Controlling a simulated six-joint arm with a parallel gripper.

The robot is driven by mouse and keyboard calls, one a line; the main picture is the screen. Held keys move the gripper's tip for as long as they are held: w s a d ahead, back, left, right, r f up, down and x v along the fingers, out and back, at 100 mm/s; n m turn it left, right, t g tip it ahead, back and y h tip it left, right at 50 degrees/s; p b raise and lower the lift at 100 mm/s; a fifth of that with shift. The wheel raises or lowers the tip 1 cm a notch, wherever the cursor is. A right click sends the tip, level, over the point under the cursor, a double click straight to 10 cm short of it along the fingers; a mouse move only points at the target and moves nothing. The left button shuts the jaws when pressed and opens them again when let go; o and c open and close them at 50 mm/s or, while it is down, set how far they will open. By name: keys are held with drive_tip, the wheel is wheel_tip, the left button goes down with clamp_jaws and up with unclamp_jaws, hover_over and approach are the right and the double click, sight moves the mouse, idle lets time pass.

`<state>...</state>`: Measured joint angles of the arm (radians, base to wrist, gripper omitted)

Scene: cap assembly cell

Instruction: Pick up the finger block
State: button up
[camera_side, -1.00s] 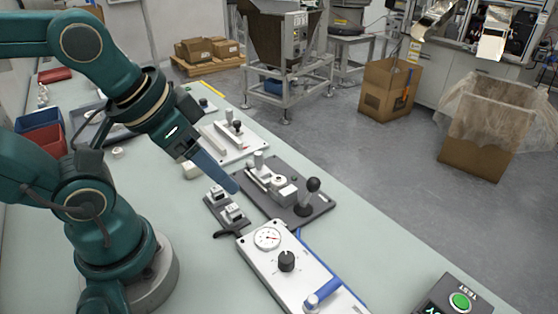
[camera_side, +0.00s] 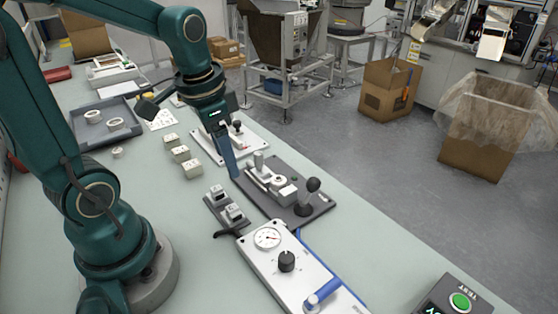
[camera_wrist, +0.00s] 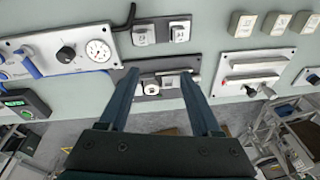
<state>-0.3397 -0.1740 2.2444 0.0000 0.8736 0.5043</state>
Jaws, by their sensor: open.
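Two small light blocks sit on a dark stand (camera_side: 228,224), one (camera_side: 217,192) behind the other (camera_side: 234,212); in the wrist view they show at the top (camera_wrist: 143,36) and (camera_wrist: 180,31). Several similar cream blocks (camera_side: 181,153) stand in a row on the table further back. I cannot tell by looks which one is the finger block. My gripper (camera_side: 234,174) points down beside the dark fixture plate (camera_side: 318,205). In the wrist view its two fingers (camera_wrist: 159,74) are spread with nothing held; the clamp fixture shows between and beyond them.
A white gauge panel (camera_side: 262,262) with a blue lever lies in front. A white plate (camera_side: 208,148) with a handle bar is behind my gripper. A grey tray (camera_side: 134,133) with rings lies at the back left. A green-button box (camera_side: 447,295) is at the front right.

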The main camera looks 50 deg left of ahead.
sight(217, 189)
drive_tip(key=shift+n+g+h, duration=0.4)
drive_tip(key=shift+n+g, duration=0.3)
drive_tip(key=shift+g, duration=0.2)
drive_tip(key=a+f, duration=0.3)
drive_tip(key=shift+s+a+f, duration=0.3)
drive_tip(key=shift+a+f, duration=0.05)
drive_tip(key=shift+f, duration=0.05)
drive_tip(key=shift+s+a+f, duration=0.15)
drive_tip(key=shift+f, duration=0.1)
drive_tip(key=shift+s+f, duration=0.1)
drive_tip(key=shift+f, duration=2.45)
clamp_jaws()
